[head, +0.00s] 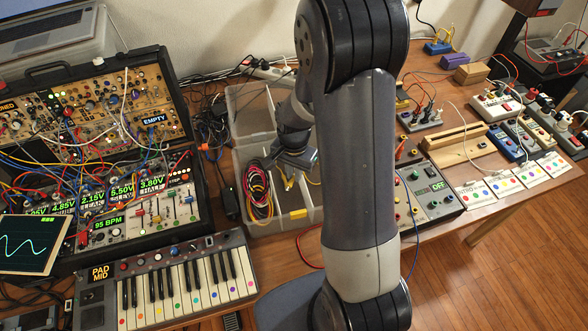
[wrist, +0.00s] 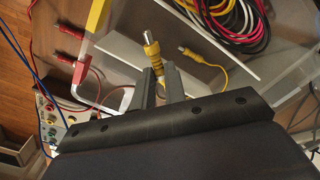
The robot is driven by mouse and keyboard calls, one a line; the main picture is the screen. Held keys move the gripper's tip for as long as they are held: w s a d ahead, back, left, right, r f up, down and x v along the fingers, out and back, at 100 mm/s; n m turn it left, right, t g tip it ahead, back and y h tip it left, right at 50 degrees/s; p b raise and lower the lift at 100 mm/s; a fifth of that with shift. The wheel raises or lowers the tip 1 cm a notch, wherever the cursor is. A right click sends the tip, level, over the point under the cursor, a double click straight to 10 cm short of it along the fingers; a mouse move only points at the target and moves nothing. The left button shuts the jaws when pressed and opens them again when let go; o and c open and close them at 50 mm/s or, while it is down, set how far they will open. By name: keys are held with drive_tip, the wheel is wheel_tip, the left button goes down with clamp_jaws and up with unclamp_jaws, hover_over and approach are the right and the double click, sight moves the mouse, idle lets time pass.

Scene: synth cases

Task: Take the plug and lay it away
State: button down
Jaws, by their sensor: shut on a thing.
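My gripper (wrist: 160,82) is shut on a yellow plug (wrist: 152,52) with a bare metal tip, which points up and away between the fingers in the wrist view. In the head view my gripper (head: 294,162) is over the clear compartment tray (head: 238,182), with yellow pieces (head: 288,183) just below it. A second yellow plug (wrist: 188,52) on a yellow cable lies in a tray compartment, right of the held plug in the wrist view. The held plug's rear end is hidden by the fingers.
Coiled red, yellow and black cables (head: 258,190) fill the compartment at left. A divider (wrist: 238,28) separates it. Red plugs (wrist: 70,32) hang near the tray rim. The synth case (head: 120,100), keyboard (head: 170,280) and power supply (head: 434,190) stand around the tray.

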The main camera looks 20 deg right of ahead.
drive_tip(key=shift+f, duration=0.35)
drive_tip(key=c, duration=1.4)
unclamp_jaws()
drive_tip(key=shift+o, duration=0.2)
wheel_tip(320, 180, up, 11)
drive_tip(key=shift+b, duration=0.45)
drive_tip(key=shift+f, duration=0.1)
